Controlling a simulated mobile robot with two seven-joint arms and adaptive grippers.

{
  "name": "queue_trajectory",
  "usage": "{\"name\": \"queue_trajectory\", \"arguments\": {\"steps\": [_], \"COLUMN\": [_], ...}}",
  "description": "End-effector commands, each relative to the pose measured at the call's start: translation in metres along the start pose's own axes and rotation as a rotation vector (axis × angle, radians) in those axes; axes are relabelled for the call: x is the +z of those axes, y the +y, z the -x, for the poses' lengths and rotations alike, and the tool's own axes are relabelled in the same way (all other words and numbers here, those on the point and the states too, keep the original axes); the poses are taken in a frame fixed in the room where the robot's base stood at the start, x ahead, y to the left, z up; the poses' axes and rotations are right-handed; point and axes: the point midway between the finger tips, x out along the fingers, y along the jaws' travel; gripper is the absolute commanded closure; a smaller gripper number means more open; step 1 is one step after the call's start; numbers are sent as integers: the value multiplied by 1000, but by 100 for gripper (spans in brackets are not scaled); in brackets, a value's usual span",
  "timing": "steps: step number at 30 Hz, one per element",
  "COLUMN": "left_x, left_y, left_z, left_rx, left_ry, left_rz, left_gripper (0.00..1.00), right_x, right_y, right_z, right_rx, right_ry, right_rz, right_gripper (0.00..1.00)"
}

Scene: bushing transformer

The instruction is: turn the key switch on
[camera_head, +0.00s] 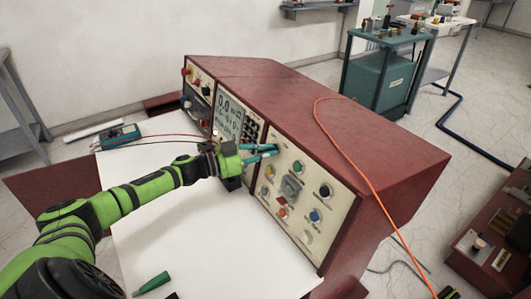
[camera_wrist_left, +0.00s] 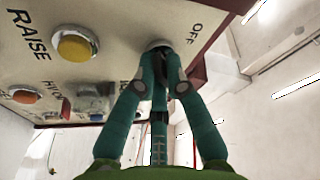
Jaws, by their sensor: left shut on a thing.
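The key switch (camera_wrist_left: 158,44) is on the cream control panel (camera_head: 312,225) of a red cabinet. In the left wrist view it is mostly hidden by my fingertips, with a pale round rim showing beside the word OFF. My left gripper (camera_head: 275,150) reaches the upper left part of the panel from the left. In the left wrist view the two teal fingers of this gripper (camera_wrist_left: 158,75) converge and are shut on the key switch. The key itself is hidden, so its angle cannot be told.
A yellow button (camera_wrist_left: 75,46) marked RAISE sits near the switch. Other panel controls include a green button (camera_head: 298,167) and a blue button (camera_head: 315,216). An orange cable (camera_head: 358,150) crosses the red cabinet (camera_head: 350,125).

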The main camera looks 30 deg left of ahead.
Motion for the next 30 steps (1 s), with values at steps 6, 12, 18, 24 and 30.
{"name": "queue_trajectory", "arguments": {"steps": [6, 12, 18, 24, 30], "left_x": [0, 0, 0, 1, 2], "left_y": [0, 0, 0, 1, 2], "left_z": [0, 0, 0, 12, 42], "left_rx": [1, 1, 0, 2, 4], "left_ry": [0, 0, 0, -4, -6], "left_rz": [-4, -2, -1, 1, 2], "left_gripper": [100, 63, 63, 63, 63], "right_x": [0, 0, 0, 0, 0], "right_y": [0, 0, -1, -1, -1], "right_z": [0, 0, 0, 0, 0], "right_rx": [0, 0, -1, -1, -1], "right_ry": [0, 0, 0, 0, 0], "right_rz": [0, 0, 0, 0, 0], "right_gripper": [60, 60, 60, 60, 60]}}
